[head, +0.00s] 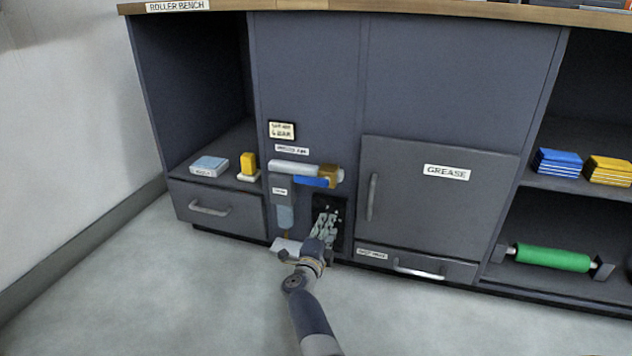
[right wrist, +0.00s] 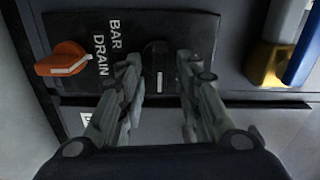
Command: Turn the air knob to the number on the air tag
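The air tag (head: 282,130) is a small cream card on the cabinet front; its print is blurred, and its lower line looks like "6 BAR". The air knob (right wrist: 158,66) is round and black with a white pointer line, on a black panel (right wrist: 205,32) marked "BAR" and "DRAIN". My right gripper (head: 325,218) is in front of this panel in the head view and covers the knob. In the right wrist view the fingers of my right gripper (right wrist: 158,72) stand apart on either side of the knob, with a narrow gap visible. My left gripper is out of view.
An orange drain knob (right wrist: 62,60) sits left of the air knob in the right wrist view. A pipe with a blue lever (head: 315,182) and brass end (head: 330,175) is just above my gripper. The grease door (head: 420,205) is to the right. The floor in front is clear.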

